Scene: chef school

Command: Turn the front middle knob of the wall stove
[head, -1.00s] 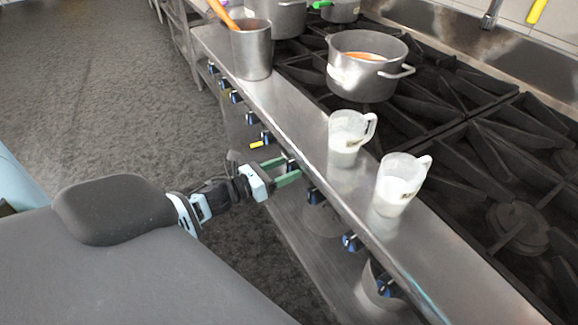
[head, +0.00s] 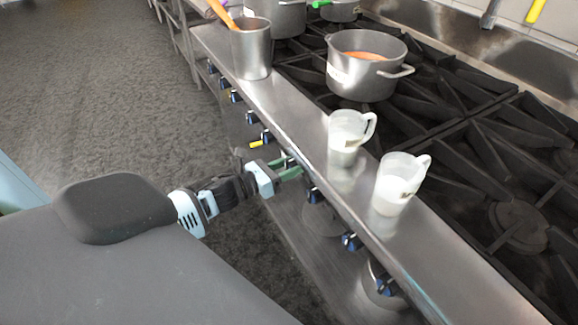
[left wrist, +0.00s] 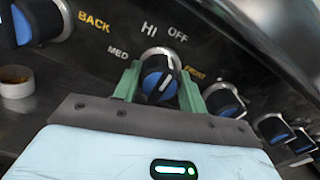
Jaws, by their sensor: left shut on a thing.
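My left gripper (head: 288,168) reaches the front panel of the wall stove (head: 345,215) from the left. Its green fingers are shut on a blue-and-black knob (left wrist: 158,84), one finger on each side, as the left wrist view shows the gripper (left wrist: 160,88) close up. The knob's white pointer line tilts toward the upper right. The labels MED, HI and OFF arc above it, with yellow FRONT lettering at its right. In the head view the fingers mostly hide this knob. My right gripper is not in view.
Other knobs line the panel, including one left of the held knob (left wrist: 20,25) and one right (left wrist: 225,98). Two jugs of white liquid (head: 346,132) (head: 396,184) stand on the steel ledge above. A pot (head: 362,85) sits on the burners. Floor is clear at left.

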